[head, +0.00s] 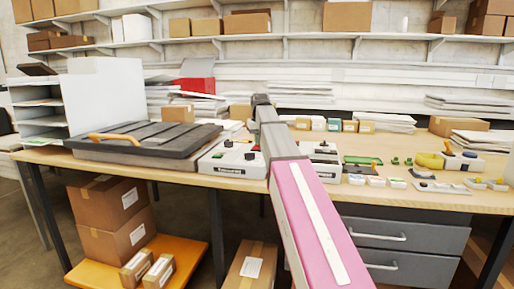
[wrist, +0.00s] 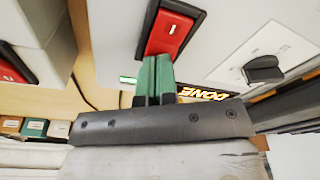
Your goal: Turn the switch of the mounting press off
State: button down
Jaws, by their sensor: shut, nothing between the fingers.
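The mounting press (head: 140,146) is a wide dark ribbed platen with an orange handle, at the left of the bench in the head view. A white control box (head: 230,165) stands at its right side. In the wrist view, the underlit white box (wrist: 225,20) carries a red rocker switch (wrist: 168,32), a black knob (wrist: 263,68) and a display (wrist: 203,94) with yellow letters that look like DONE. My gripper (wrist: 161,62) has green fingers shut and empty, with their tips at the switch's lower edge. I cannot tell whether they touch it. The head view hides the fingers behind my arm.
A second white box (head: 322,160) stands right of my arm; in the wrist view a box with another red switch (wrist: 14,66) is at the left. Small boxes, tools and trays cover the bench's right side. Shelves with cartons line the wall.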

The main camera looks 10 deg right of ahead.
jog(key=shift+f, duration=0.2)
jog(key=shift+r, duration=3.55)
